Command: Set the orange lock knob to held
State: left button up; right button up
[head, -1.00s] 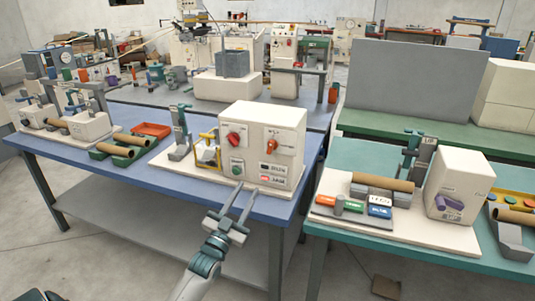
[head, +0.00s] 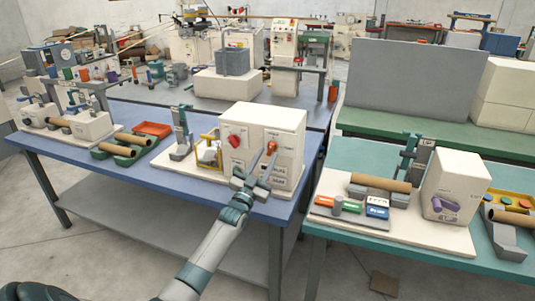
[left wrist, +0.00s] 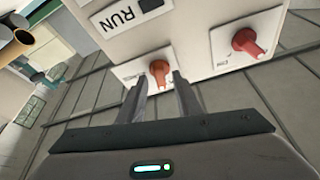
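The orange lock knob (head: 271,147) is on the right of the front face of the white control box (head: 284,120). It also shows in the left wrist view (left wrist: 159,70), its pointed end toward the picture's bottom. The scale marks around it are too small to read. My left gripper (head: 262,160) is at the box front, just before the knob. In the left wrist view its two fingers (left wrist: 160,82) are apart, with the knob between and just beyond their tips. I cannot tell whether they touch it. My right gripper is out of view.
A red knob (head: 234,141) is left of the orange one and also shows in the left wrist view (left wrist: 247,42). A yellow frame (head: 209,150) stands left of the box. The blue table (head: 100,180) has green and orange trays. A teal table (head: 335,235) is at the right.

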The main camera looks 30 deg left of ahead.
pick_arm(q)
jog(key=shift+w+a+r, duration=0.1)
jog(key=shift+w+r, duration=0.15)
jog(key=shift+w, duration=0.4)
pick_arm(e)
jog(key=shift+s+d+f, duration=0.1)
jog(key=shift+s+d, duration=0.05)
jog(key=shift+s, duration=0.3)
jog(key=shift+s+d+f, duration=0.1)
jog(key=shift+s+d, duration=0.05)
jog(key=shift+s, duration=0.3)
pick_arm(q)
grip_shut()
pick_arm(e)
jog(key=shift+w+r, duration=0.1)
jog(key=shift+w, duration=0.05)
